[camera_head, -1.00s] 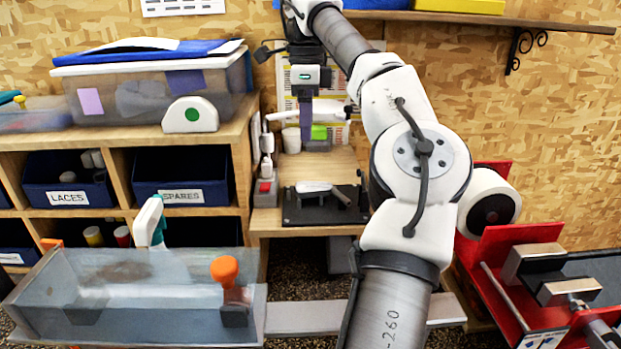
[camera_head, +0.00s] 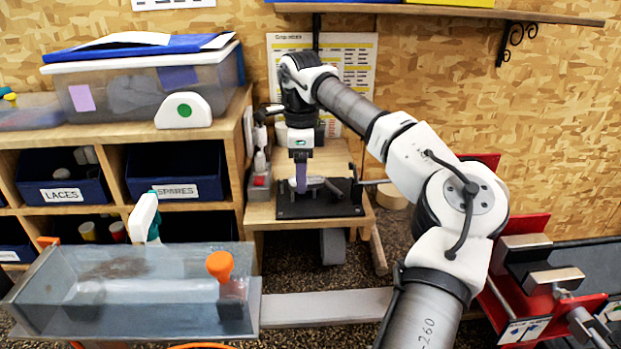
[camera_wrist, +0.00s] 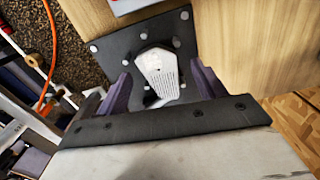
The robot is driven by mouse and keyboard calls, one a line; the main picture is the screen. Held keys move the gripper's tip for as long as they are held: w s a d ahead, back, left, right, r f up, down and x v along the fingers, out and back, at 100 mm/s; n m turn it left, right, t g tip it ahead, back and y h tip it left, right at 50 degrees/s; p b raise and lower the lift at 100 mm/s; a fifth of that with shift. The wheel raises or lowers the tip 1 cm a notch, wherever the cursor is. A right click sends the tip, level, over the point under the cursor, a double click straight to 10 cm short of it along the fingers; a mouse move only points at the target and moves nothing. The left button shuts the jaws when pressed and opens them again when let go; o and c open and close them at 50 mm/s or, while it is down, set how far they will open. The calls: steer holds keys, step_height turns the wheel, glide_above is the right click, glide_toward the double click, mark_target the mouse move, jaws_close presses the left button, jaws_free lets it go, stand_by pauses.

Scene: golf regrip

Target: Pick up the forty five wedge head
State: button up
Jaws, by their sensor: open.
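The wedge head (camera_head: 314,182) is a small pale metal head on a black plate (camera_head: 335,207), which lies on a small wooden bench. In the wrist view the wedge head (camera_wrist: 157,72) shows a grooved face, and the black plate (camera_wrist: 178,27) has round pale pegs. My gripper (camera_wrist: 160,78) is open, with one purple finger on each side of the wedge head and visible gaps between. In the head view my gripper (camera_head: 301,186) hangs low over the plate and partly hides the head. I cannot read a loft number on it.
A red-topped box (camera_head: 260,182) and bottles stand at the bench's left. A shelf with blue bins (camera_head: 176,178) is close on the left. A clear tank (camera_head: 130,305) is in front left, and a red vise stand (camera_head: 530,300) is at right.

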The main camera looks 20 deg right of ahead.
steer(key=shift+f, duration=0.45)
steer(key=c, duration=1.1)
steer(key=shift+o, duration=0.2)
steer(key=shift+r, duration=0.1)
